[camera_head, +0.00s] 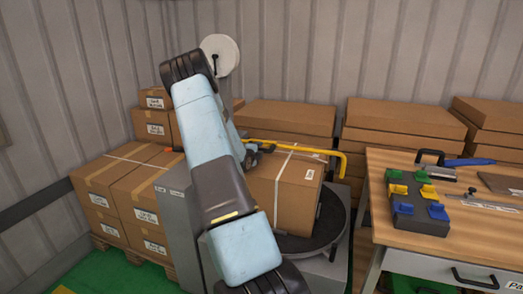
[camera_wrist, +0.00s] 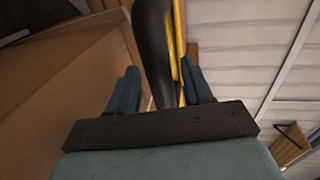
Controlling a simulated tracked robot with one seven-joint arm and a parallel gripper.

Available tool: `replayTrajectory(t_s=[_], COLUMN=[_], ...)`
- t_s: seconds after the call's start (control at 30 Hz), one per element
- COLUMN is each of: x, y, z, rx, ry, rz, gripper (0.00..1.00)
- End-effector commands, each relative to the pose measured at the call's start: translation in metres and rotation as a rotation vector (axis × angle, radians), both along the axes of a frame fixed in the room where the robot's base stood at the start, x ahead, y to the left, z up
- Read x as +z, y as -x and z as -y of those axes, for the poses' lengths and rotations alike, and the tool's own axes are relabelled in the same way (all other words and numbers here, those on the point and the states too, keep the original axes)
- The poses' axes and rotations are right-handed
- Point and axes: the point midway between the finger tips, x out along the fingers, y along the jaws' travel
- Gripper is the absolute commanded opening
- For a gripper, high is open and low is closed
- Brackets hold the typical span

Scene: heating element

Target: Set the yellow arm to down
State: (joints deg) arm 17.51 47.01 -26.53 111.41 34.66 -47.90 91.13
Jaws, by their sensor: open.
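The yellow arm (camera_head: 300,149) is a thin bar running roughly level above a strapped cardboard box (camera_head: 287,192), with its right end bent downward. In the wrist view a yellow strip (camera_wrist: 174,45) runs beside a black bar (camera_wrist: 155,50), between my fingers. My gripper (camera_wrist: 161,75) is open, one finger on each side of these bars. I cannot tell whether either finger touches them. In the head view my gripper (camera_head: 262,146) is small and partly hidden by my arm, near the left part of the yellow arm.
The box stands on a dark round turntable (camera_head: 322,238). Stacked boxes (camera_head: 125,190) are at left, with more boxes (camera_head: 405,120) behind. A wooden workbench (camera_head: 400,165) at right holds a rack with blue, yellow and green pieces (camera_head: 415,205). A white roll (camera_head: 221,52) is at the back.

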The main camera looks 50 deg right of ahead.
Motion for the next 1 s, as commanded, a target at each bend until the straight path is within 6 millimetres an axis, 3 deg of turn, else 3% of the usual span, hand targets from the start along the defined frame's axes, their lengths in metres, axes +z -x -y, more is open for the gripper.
replayTrajectory(t_s=[0.27,0.7,1.0], x=[0.005,0.020,0.025], y=[0.009,0.037,0.046], z=[-0.023,-0.100,-0.125], rx=[0.000,0.002,0.001], ry=[-0.002,-0.002,-0.001], rz=[0.001,0.000,-0.001], gripper=[0.50,0.50,0.50])
